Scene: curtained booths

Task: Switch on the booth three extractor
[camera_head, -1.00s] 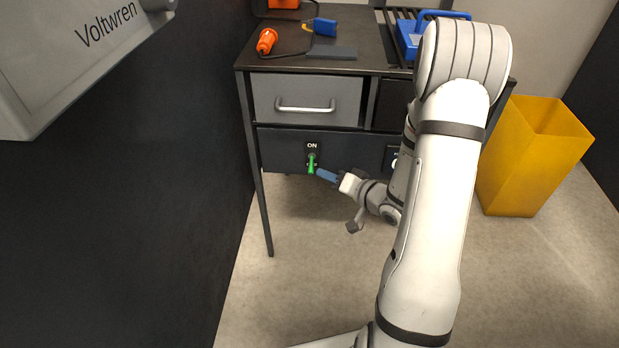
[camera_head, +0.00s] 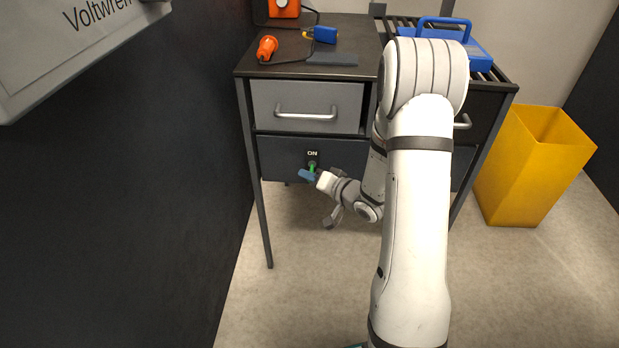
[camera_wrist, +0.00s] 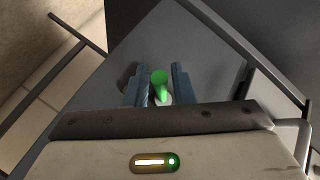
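A toggle switch with a green lever (camera_head: 312,167) is on the dark lower front panel (camera_head: 278,155) of the workbench, under an "ON" label (camera_head: 312,153). My gripper (camera_head: 307,175) is at the switch, and its blue fingers hide part of the lever. In the wrist view the green lever (camera_wrist: 160,84) stands between the two blue fingers of my gripper (camera_wrist: 161,85). The fingers are apart, one on each side of it, with narrow gaps. No booth number is readable.
A grey drawer (camera_head: 306,107) with a bar handle sits above the panel. An orange tool (camera_head: 267,47) and a blue toolbox (camera_head: 455,42) are on the benchtop. A yellow bin (camera_head: 530,165) stands right. A dark wall and a "Voltwren" box (camera_head: 80,40) are left.

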